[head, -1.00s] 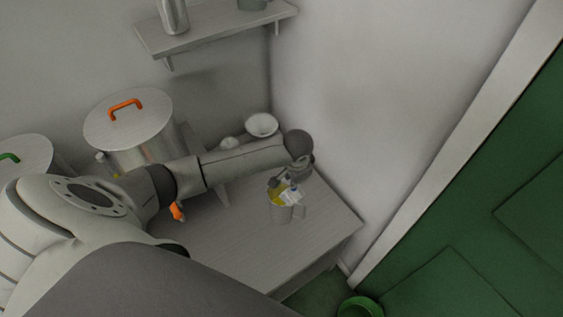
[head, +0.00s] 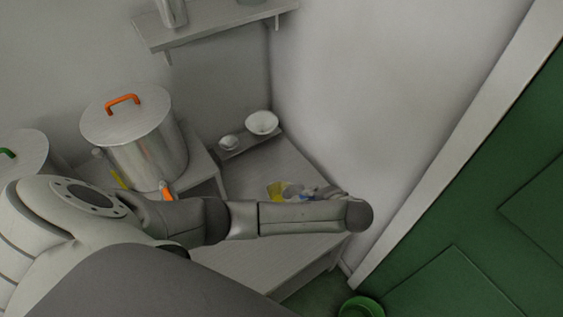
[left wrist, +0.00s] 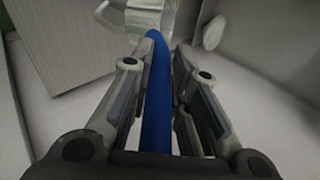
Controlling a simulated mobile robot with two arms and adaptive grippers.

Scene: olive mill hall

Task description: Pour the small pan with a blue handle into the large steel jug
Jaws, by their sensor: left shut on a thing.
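My left gripper (left wrist: 160,95) is shut on the blue handle (left wrist: 157,110), which runs lengthwise between its fingers in the left wrist view. Beyond the fingertips is a shiny steel vessel (left wrist: 148,18), seemingly the small pan, cut off by the top edge. In the head view my left arm reaches across the table, and the gripper (head: 308,191) shows partly behind the forearm. A yellow patch (head: 276,190) shows beside it; I cannot tell whether it is in the pan or the jug. I cannot make out the large steel jug clearly. My right gripper is not in view.
A big steel pot (head: 147,145) with an orange-handled lid stands at left. A wall shelf (head: 215,28) is above. A green bucket (head: 360,307) stands on the floor near the green door (head: 480,220).

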